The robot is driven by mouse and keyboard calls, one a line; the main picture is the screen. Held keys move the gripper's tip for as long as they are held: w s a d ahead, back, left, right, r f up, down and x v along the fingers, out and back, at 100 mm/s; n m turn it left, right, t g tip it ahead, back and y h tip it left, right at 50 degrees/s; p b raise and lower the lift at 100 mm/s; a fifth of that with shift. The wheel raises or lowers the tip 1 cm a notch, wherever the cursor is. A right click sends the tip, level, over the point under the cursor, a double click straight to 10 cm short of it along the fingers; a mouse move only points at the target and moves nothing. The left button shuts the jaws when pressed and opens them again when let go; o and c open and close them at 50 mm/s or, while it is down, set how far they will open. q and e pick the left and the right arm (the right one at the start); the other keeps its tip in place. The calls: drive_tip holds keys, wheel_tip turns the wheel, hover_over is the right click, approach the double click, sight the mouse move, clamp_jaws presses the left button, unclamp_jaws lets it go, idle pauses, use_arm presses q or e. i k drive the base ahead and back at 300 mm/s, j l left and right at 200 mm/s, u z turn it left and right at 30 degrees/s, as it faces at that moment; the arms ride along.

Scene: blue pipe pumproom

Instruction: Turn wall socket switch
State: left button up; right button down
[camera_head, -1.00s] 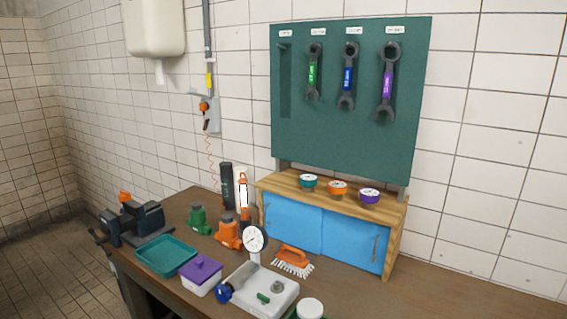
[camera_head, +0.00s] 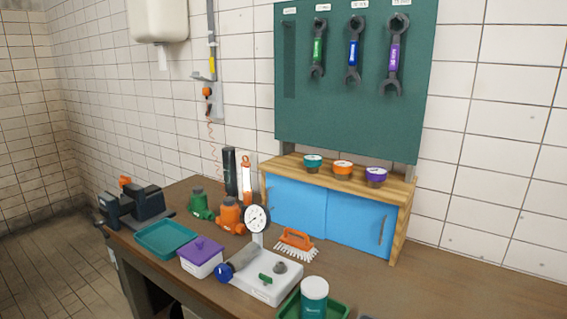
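A grey vertical conduit with a yellow band (camera_head: 212,64) runs down the tiled wall at the upper left in the head view. A grey fitting (camera_head: 218,98) sits at its lower end, with an orange piece (camera_head: 207,92) beside it and a coiled orange cord (camera_head: 212,135) hanging below. This looks like the wall socket, but it is too small to make out a switch or its position. Neither of my grippers is in view.
A workbench (camera_head: 443,286) stands below, holding a vise (camera_head: 140,205), teal tray (camera_head: 166,238), purple-lidded box (camera_head: 201,256), gauge (camera_head: 256,219) and orange brush (camera_head: 296,243). A blue-doored cabinet (camera_head: 325,214) stands under a green wrench board (camera_head: 350,125). A white dispenser (camera_head: 158,18) hangs at upper left.

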sight(210, 108)
drive_tip(key=i+j, duration=0.3)
drive_tip(key=j, duration=0.15)
drive_tip(key=i+j, duration=0.3)
drive_tip(key=j, duration=0.15)
drive_tip(key=i+j, duration=0.3)
drive_tip(key=i+j+z, duration=0.1)
drive_tip(key=i+j, duration=0.2)
drive_tip(key=j, duration=0.25)
drive_tip(key=i+j, duration=0.3)
drive_tip(key=j, duration=0.15)
